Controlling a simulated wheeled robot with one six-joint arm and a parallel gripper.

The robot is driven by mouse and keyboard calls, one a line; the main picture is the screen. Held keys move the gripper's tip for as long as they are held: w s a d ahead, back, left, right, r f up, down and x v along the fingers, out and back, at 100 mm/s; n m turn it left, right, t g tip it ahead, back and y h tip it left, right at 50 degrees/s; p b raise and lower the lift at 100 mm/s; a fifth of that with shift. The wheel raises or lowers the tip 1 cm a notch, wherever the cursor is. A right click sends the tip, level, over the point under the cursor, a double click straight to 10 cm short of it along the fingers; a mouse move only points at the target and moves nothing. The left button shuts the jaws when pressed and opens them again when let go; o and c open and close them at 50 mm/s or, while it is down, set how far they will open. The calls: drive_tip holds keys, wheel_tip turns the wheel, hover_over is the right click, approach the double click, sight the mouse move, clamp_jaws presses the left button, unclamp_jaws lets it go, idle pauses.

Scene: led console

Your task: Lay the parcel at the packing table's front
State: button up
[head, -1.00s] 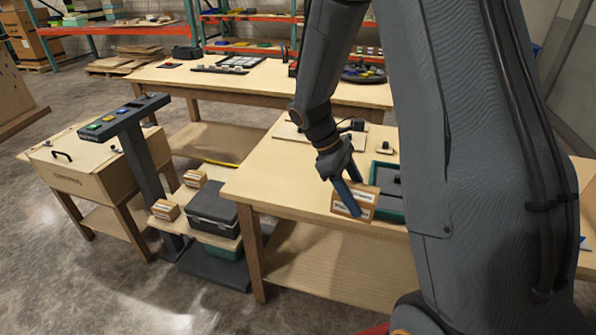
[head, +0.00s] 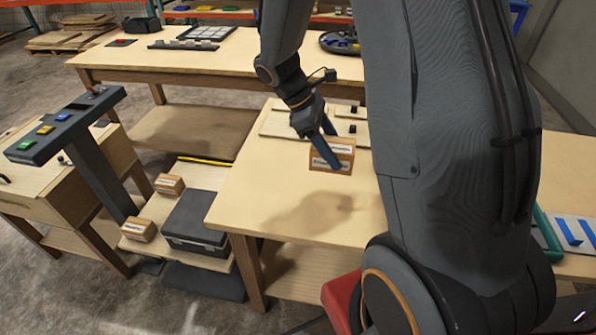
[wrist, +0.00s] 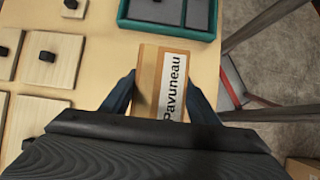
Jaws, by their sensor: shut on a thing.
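The parcel (head: 331,157) is a small brown cardboard box with a white label. My gripper (head: 333,150) is shut on it, with one blue finger on each side.
Wooden boards with black knobs (wrist: 52,58) and a green-edged tray (wrist: 168,20) lie on the tabletop. A low shelf with small boxes (head: 170,184) and a dark case (head: 196,222) stands left, beside a button console (head: 65,126). The table's front left is clear.

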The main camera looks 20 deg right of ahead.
drive_tip(key=shift+f+p, duration=1.05)
drive_tip(key=shift+f, duration=3.85)
drive_tip(key=shift+f, duration=0.1)
drive_tip(key=o, duration=1.4)
drive_tip(key=b+v, duration=0.3)
drive_tip(key=v, duration=0.8)
drive_tip(key=shift+s+a+r+m+t+y, duration=0.5)
drive_tip(key=shift+s+a+m+t+y, duration=0.35)
drive_tip(key=shift+s+a+m, duration=0.75)
drive_tip(key=shift+s+a+r+m+t+y, duration=0.55)
drive_tip(key=shift+s+a+m+t+y, duration=0.35)
drive_tip(key=shift+s+m, duration=1.2)
drive_tip(key=shift+s+a+r+m+t+y, duration=0.6)
drive_tip(key=shift+s+a+m+y, duration=0.35)
drive_tip(key=shift+s+a+m, duration=0.7)
